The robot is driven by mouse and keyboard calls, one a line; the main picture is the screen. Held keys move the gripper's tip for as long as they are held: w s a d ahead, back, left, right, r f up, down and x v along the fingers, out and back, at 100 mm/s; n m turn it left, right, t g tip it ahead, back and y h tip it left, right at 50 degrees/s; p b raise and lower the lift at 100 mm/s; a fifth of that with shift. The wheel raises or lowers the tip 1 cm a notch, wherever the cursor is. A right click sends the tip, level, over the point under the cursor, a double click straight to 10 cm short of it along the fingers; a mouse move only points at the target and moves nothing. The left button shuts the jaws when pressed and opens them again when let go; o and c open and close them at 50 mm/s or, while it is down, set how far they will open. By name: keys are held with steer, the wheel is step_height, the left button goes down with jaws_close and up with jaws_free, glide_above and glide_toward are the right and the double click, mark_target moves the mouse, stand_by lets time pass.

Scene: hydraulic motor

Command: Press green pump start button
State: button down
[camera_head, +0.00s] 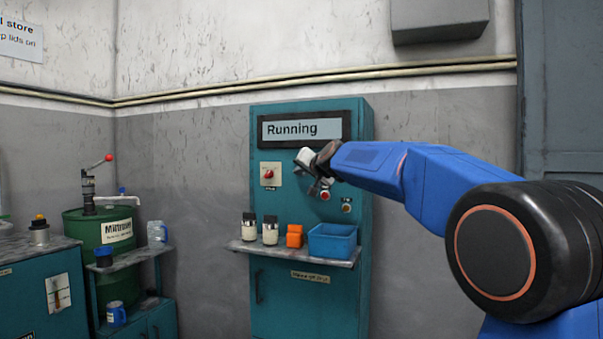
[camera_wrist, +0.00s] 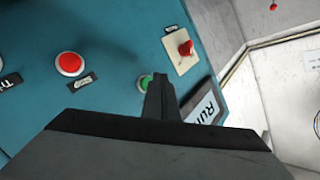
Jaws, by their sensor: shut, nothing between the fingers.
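The green button (camera_wrist: 143,82) shows in the wrist view on the teal cabinet panel, partly hidden behind my gripper (camera_wrist: 160,80). My gripper's fingers are shut with nothing between them, and their tips overlap the button in this view; I cannot tell whether they touch it. In the head view my gripper (camera_head: 318,188) is in front of the teal cabinet (camera_head: 262,215), and the green button is hidden behind it. The display (camera_head: 300,129) above reads "Running". A red button (camera_head: 325,195) sits just below my gripper, and it also shows in the wrist view (camera_wrist: 69,64).
A red switch on a pale plate (camera_head: 269,174) is left of my gripper. A small knob (camera_head: 347,206) is at lower right. The cabinet's shelf (camera_head: 290,256) holds two jars, an orange block and a blue bin (camera_head: 332,241). A green drum (camera_head: 90,232) stands left.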

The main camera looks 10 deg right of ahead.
steer(key=shift+s+a, duration=0.75)
steer(key=shift+s, duration=0.3)
steer(key=shift+s+a, duration=0.75)
steer(key=shift+s, duration=0.25)
steer(key=s+d+f+n+g+h, duration=0.1)
steer(key=s+d+f+n+g, duration=0.1)
steer(key=s+f, duration=1.2)
steer(key=s+d+f+n+g, duration=0.1)
steer(key=s+f+g, duration=0.4)
steer(key=s+f, duration=1)
steer(key=s+d+f+n+g+h, duration=0.1)
steer(key=s+d+f+g, duration=0.3)
steer(key=s+f, duration=1.1)
steer(key=s+n, duration=0.1)
steer(key=s, duration=0.9)
steer(key=shift+n+h, duration=0.3)
steer(key=shift+f, duration=0.1)
